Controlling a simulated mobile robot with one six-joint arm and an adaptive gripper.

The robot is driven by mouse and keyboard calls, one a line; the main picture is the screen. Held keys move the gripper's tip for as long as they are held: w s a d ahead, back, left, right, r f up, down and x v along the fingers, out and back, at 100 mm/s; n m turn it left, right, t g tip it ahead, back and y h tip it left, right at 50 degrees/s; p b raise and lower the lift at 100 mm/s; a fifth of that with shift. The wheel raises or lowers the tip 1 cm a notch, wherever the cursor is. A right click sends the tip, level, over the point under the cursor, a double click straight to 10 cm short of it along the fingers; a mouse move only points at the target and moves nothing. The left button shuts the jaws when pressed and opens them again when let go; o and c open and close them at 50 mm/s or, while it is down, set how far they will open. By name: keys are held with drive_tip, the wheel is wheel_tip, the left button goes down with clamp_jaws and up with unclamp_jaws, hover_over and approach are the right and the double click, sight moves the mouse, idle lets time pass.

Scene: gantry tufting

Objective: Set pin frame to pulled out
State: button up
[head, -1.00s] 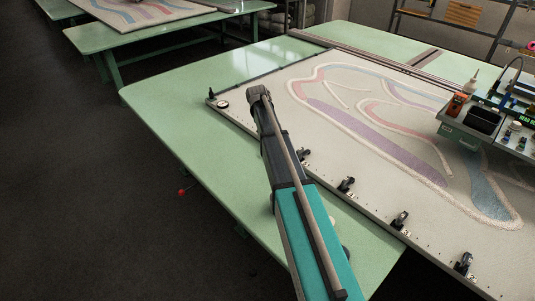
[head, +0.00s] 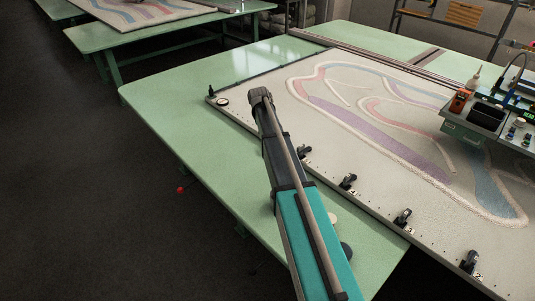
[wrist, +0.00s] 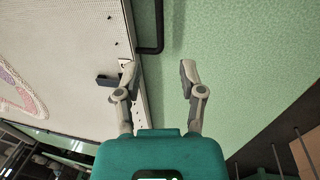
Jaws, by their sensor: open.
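The pin frame (head: 385,221) is a flat pale frame with a tufted cloth on the green table. Several black clamps line its near edge, one of them at the middle (head: 349,182). In the wrist view, the frame edge (wrist: 131,30) runs up the picture on the left. A black bent bar like a handle (wrist: 160,28) stands out from that edge over the green surface. My gripper (wrist: 158,70) is open and empty, its fingers either side of the bar's line. The bar's bend shows between and beyond the fingertips; I see no contact.
The green table (head: 165,115) has a bare strip along the frame's near side. A grey console (head: 465,130) with tools stands over the frame at right. A second green table (head: 110,42) is at upper left. A red knob (head: 180,190) sticks out beside the table, over the dark floor.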

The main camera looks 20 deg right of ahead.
drive_tip(key=shift+w+d+f+b, duration=0.1)
drive_tip(key=shift+d+f+b, duration=0.2)
drive_tip(key=shift+f+b, duration=1.4)
drive_tip(key=shift+w+d+f+b, duration=0.15)
drive_tip(key=shift+d+f+b, duration=0.15)
drive_tip(key=shift+f+b, duration=1.4)
drive_tip(key=shift+w+d+f+b, duration=0.1)
drive_tip(key=shift+d+f+b, duration=0.2)
drive_tip(key=shift+f+b, duration=1.4)
drive_tip(key=shift+f, duration=0.1)
clamp_jaws()
